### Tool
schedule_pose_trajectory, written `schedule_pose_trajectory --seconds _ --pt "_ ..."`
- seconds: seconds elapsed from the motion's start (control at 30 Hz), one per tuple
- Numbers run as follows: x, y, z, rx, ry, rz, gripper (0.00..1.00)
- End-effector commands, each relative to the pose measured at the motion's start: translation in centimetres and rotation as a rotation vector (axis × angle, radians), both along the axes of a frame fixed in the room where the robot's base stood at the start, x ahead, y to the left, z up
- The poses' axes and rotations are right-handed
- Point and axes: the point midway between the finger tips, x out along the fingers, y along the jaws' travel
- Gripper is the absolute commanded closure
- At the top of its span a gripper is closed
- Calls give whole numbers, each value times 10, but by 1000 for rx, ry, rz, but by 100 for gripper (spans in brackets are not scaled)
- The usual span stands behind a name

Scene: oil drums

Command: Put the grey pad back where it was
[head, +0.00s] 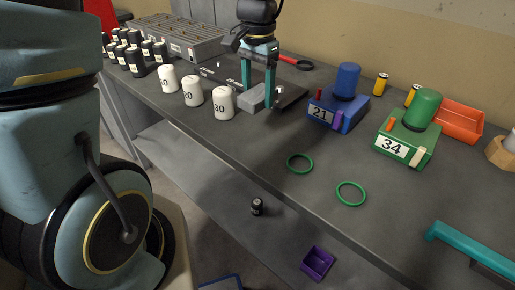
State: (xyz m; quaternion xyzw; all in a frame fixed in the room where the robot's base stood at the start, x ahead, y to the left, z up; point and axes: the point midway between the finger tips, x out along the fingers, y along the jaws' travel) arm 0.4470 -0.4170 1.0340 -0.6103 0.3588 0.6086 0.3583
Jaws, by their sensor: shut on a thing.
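My gripper (258,92) points down over the grey worktop, right of the white numbered caps. Its two teal fingers are shut on the grey pad (253,99), a small light grey block between the fingertips. The pad is at or just above the edge of a flat dark plate (291,92); I cannot tell whether it touches a surface. My fingers hide part of the pad and plate.
White caps (222,103) stand close to the left of the pad. A blue box marked 21 (323,114) and a green box marked 34 (393,149) stand to the right. Two green rings (351,194) lie in front. Black cylinders and a grey rack (178,37) stand behind left.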

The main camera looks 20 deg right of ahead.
Motion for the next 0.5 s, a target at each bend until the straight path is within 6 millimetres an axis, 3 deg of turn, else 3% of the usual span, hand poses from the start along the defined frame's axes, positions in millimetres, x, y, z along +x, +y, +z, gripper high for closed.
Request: schedule_pose_trajectory --seconds 0.3,0.5 --pt "-2 2 -48 4 5 -1 93" --pt "-2 2 -68 4 3 0 93"
